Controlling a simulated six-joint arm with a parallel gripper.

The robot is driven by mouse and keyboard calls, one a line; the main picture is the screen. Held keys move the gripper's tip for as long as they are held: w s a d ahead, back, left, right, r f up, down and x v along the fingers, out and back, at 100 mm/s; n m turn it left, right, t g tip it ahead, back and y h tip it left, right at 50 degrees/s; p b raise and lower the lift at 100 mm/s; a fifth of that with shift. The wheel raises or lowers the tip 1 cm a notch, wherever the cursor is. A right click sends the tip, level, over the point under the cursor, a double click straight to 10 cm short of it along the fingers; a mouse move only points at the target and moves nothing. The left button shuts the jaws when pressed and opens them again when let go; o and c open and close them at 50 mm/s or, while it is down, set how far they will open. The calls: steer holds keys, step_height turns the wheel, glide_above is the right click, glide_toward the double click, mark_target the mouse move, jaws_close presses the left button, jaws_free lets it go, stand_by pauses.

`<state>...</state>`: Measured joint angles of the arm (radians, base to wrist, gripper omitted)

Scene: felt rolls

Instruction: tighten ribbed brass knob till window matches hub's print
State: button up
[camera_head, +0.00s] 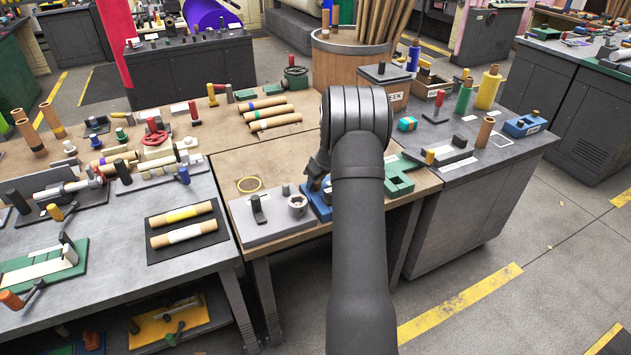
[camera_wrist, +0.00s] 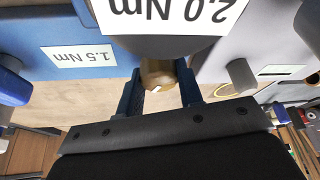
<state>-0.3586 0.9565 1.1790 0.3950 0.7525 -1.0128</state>
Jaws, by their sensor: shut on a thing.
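In the wrist view, a small brass knob (camera_wrist: 155,72) sits between the two blue fingers of my gripper (camera_wrist: 158,82), which is shut on it. A small pale mark shows on the knob; I cannot read it. Just beyond the knob is a dark grey rounded body with a white label (camera_wrist: 170,12) reading "2.0 Nm", upside down and cut by the frame edge. A blue block (camera_wrist: 40,35) at left bears a label (camera_wrist: 78,57) reading "1.5 Nm". In the head view, my arm hides the knob and fingers; part of a blue base (camera_head: 318,203) shows beside it.
Left of the blue base, a grey plate (camera_head: 270,231) holds a black upright and a round metal piece (camera_head: 297,205). Green blocks (camera_head: 399,184) stand right of my arm. A dark mat (camera_head: 187,243) with two rolls lies farther left.

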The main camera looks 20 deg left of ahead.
steer(key=shift+m+t+h, duration=0.5)
steer(key=shift+m, duration=1.1)
steer(key=o, duration=1)
steer(key=shift+c, duration=0.2)
steer(key=v, duration=1.7)
steer(key=shift+r, duration=0.15)
steer(key=shift+s+d, duration=0.15)
